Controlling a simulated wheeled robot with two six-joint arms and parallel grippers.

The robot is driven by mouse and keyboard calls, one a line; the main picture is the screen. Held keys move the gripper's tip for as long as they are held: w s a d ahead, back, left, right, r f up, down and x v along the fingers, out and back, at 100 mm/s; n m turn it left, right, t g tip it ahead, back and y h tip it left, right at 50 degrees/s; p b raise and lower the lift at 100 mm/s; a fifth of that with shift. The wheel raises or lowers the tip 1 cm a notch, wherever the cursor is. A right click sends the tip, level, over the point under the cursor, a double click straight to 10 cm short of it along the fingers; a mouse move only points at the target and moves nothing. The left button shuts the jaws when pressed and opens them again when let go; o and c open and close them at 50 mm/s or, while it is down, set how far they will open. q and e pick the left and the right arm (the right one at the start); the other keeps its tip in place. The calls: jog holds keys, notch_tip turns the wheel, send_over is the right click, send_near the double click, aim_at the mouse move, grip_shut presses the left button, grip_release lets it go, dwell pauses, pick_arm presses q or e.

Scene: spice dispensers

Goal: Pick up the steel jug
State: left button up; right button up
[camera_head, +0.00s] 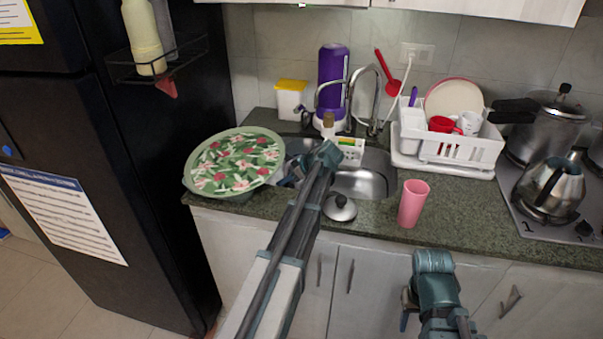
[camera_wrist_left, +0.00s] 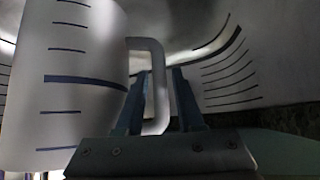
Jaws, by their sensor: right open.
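The steel jug (camera_wrist_left: 70,95) stands large at the left of the left wrist view, grey with dark blue marks. Its looped handle (camera_wrist_left: 160,95) lies between the two fingers of my left gripper (camera_wrist_left: 161,85), one finger inside the loop and one outside. The fingers look closed up against the handle. In the head view my left arm reaches over the left part of the sink, and I cannot make out the jug clearly there. My right gripper (camera_head: 406,310) is open and empty, low in front of the cabinets.
The sink (camera_head: 365,183) lies under my left arm. A dish rack (camera_head: 455,150), pressure cooker (camera_head: 545,125) and kettle (camera_head: 552,188) stand to the right.

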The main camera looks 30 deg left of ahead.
pick_arm(q)
grip_shut()
dwell(1.3)
